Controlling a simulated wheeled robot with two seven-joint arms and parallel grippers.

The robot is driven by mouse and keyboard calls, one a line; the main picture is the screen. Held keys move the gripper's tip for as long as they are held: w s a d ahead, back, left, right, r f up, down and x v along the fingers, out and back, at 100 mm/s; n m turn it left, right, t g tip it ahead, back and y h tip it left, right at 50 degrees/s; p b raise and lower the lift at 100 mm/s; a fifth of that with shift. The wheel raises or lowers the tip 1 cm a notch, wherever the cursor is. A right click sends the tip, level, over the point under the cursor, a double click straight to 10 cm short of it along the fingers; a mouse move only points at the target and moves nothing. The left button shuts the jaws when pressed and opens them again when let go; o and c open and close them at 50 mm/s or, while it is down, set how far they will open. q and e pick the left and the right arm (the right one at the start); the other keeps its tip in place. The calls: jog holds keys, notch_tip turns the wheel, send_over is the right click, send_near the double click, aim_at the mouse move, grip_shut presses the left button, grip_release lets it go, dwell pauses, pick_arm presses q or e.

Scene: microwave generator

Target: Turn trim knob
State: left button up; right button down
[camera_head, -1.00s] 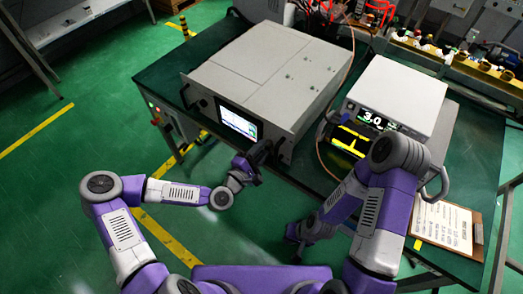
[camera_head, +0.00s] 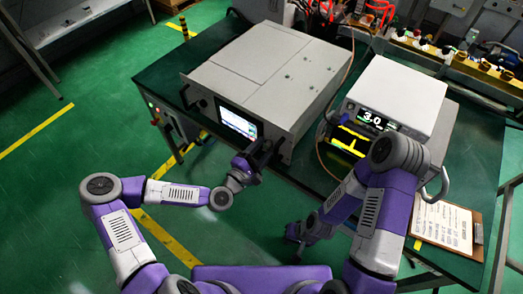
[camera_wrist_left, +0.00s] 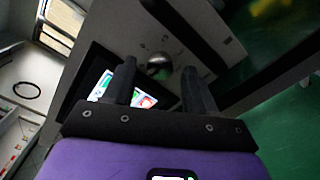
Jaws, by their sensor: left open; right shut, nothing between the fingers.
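A round metallic knob (camera_wrist_left: 160,66) shows in the left wrist view on the front panel of the large grey generator (camera_head: 262,72). It lies beyond and between the two fingers of my left gripper (camera_wrist_left: 158,80), which is open with nothing held. In the head view my left gripper (camera_head: 260,152) is close to the right part of the generator's front, and it hides the knob there. I cannot tell whether the fingers touch the knob. My right gripper (camera_head: 294,238) is shut and empty, low in front of the table.
The generator's lit screen (camera_head: 238,123) is left of my left gripper. A clipboard (camera_head: 443,223) lies at the table's right front. A cable hangs between the two instruments.

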pick_arm(q)
jog(key=v, duration=0.7)
jog(key=shift+s+a+p, duration=0.2)
jog(key=shift+s+p, duration=0.05)
jog(key=shift+p, duration=0.15)
jog(key=s+d+f+m+g, duration=0.4)
jog(key=s+f+m+g, duration=0.3)
jog(key=f, duration=0.5)
jog(key=s+a+f+m+g+y, duration=0.6)
jog(key=s+a+f+m+g, duration=0.1)
jog(key=s+a+f, duration=0.2)
jog(key=shift+f, duration=0.4)
jog(key=shift+a, duration=0.1)
dwell(1.1)
